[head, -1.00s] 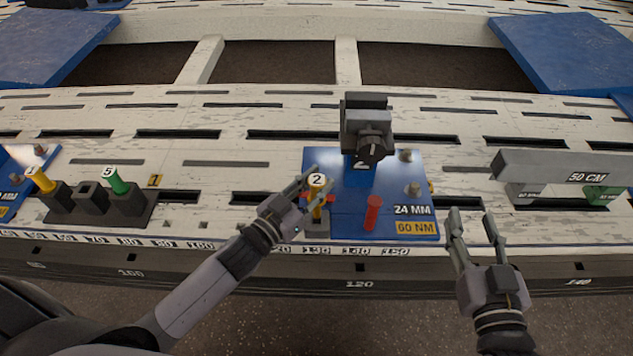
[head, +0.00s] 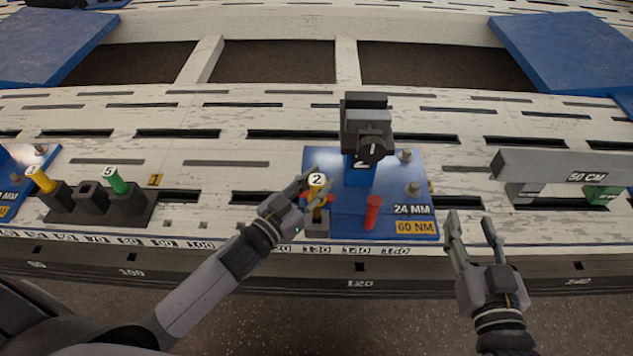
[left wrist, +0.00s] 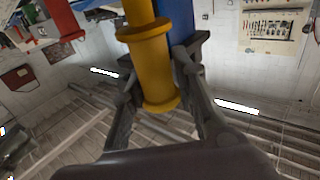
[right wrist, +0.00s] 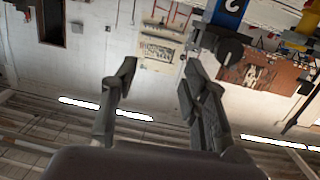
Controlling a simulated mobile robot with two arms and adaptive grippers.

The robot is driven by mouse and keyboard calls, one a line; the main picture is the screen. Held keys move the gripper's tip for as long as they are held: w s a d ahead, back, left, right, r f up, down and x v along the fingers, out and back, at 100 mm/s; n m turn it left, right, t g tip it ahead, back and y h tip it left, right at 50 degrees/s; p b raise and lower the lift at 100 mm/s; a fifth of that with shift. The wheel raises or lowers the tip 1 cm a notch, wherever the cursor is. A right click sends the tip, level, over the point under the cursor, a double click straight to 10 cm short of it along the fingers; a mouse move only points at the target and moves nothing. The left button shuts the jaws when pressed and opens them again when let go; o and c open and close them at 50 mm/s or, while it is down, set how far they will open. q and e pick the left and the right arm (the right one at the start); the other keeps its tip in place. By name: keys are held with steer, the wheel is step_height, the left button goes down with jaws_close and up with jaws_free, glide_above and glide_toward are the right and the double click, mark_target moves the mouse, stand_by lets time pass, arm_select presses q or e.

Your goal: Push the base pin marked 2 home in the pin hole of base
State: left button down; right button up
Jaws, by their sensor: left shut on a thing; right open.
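The yellow base pin marked 2 (head: 317,198) stands roughly upright at the front left edge of the blue base (head: 395,185), over a small grey block (head: 316,229). My left gripper (head: 318,187) is shut on this pin just below its numbered white top. The pin also shows between the fingers in the left wrist view (left wrist: 148,50), with its collar and flanged end. The pin hole itself is hidden, and I cannot tell how deep the pin sits.
A dark clamp-like block (head: 367,130) rises from the base's back. At left, a dark holder (head: 90,205) carries yellow and green pins. A grey 50 CM bar (head: 560,168) lies at right.

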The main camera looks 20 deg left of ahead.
steer(key=shift+s+d+f+g, duration=0.15)
steer(key=shift+f+g, duration=0.15)
steer(key=shift+f, duration=0.2)
steer(key=shift+s+d+f+g, duration=0.1)
steer(key=shift+f+g, duration=0.2)
steer(key=shift+f, duration=0.15)
stand_by(0.4)
arm_select(q)
steer(key=shift+p, duration=0.45)
arm_select(e)
steer(key=shift+s+d+f+g+h, duration=0.15)
steer(key=shift+s+f+g+h, duration=0.25)
steer(key=shift+f, duration=0.3)
steer(key=shift+s+d+f+g+h, duration=0.1)
steer(key=shift+s+d+f+g, duration=0.1)
steer(key=shift+f+g, duration=0.4)
arm_select(q)
steer(key=shift+p, duration=0.35)
arm_select(e)
steer(key=shift+s+d+f+g, duration=0.2)
steer(key=shift+s+f+g, duration=0.15)
steer(key=shift+f, duration=0.3)
steer(key=shift+s+d+f+g, duration=0.25)
steer(key=shift+s+f, duration=0.2)
steer(key=shift+f, duration=0.15)
steer(key=shift+h, duration=0.3)
steer(key=shift+w+a+r, duration=0.1)
steer(key=shift+r, duration=0.05)
